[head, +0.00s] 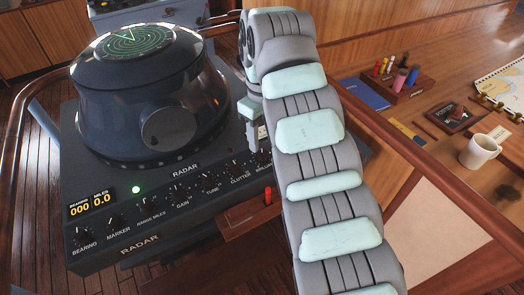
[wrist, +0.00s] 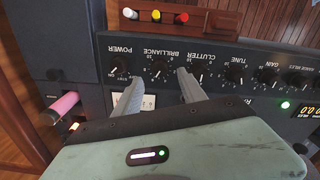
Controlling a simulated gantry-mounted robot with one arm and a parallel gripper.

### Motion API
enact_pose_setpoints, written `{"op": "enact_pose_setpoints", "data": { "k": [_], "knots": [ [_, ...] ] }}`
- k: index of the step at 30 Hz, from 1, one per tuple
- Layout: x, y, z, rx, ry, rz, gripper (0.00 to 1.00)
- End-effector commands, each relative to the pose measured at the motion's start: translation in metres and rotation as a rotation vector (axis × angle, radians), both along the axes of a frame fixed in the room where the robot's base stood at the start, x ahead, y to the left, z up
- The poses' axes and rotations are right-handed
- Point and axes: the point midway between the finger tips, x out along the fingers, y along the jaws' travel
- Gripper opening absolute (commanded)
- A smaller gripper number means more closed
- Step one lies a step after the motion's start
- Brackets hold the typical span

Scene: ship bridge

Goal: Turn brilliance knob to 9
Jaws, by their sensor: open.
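The brilliance knob (wrist: 158,69) is a small dark round knob with a light pointer, on the radar console's front panel between the power knob (wrist: 118,64) and the clutter knob (wrist: 196,75). Its exact reading is too small to tell. My gripper (wrist: 159,76) is open, its two grey fingers on either side of the brilliance knob in the wrist view, with nothing held. Whether the fingertips touch the panel is unclear. In the head view my gripper (head: 253,148) points down at the panel, and my arm hides the panel's right end.
The tune knob (head: 208,183) and gain knob (head: 179,191) sit in the same row. The radar scope housing (head: 150,105) rises behind the row. White, yellow and red pieces (wrist: 156,16) lie just beyond the panel. A wooden rail (head: 420,165) and a mug (head: 479,150) are at the right.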

Motion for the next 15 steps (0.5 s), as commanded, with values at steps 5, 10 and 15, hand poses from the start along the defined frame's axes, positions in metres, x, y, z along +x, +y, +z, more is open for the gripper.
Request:
{"op": "enact_pose_setpoints", "data": {
  "k": [5, 10, 15],
  "knots": [
    [0.000, 0.001, -0.022, 0.004, -0.001, 0.000, 0.48],
    [0.000, 0.001, -0.042, 0.003, 0.002, 0.000, 0.48],
    [0.000, 0.001, -0.054, 0.002, -0.001, 0.000, 0.48]
  ]
}}
